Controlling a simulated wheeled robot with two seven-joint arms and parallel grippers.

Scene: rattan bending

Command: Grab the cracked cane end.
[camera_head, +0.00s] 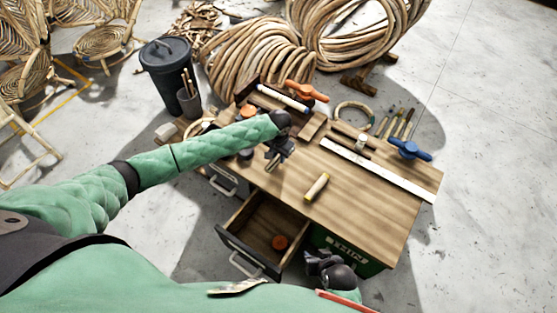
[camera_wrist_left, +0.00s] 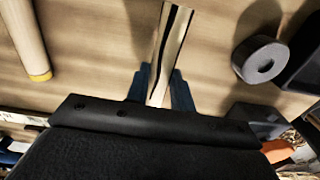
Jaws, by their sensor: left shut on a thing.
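My left gripper (camera_head: 274,158) is over the left part of the wooden workbench (camera_head: 355,215). In the left wrist view its blue fingers (camera_wrist_left: 160,88) are closed around a pale cane piece with a long dark crack (camera_wrist_left: 172,38). The cracked end sticks out beyond the fingertips. In the head view the cane is small and mostly hidden by the gripper. My right gripper (camera_head: 318,262) is low, beside the bench's front edge, and its fingers are too dark to read.
A short cane piece (camera_head: 317,187) lies on the bench. Behind are a straight rule (camera_head: 375,168), an orange clamp (camera_head: 305,90), a blue clamp (camera_head: 408,149) and hand tools (camera_head: 398,122). The open drawer (camera_head: 255,230) juts out in front. A grey ring (camera_wrist_left: 258,60) is near the left gripper.

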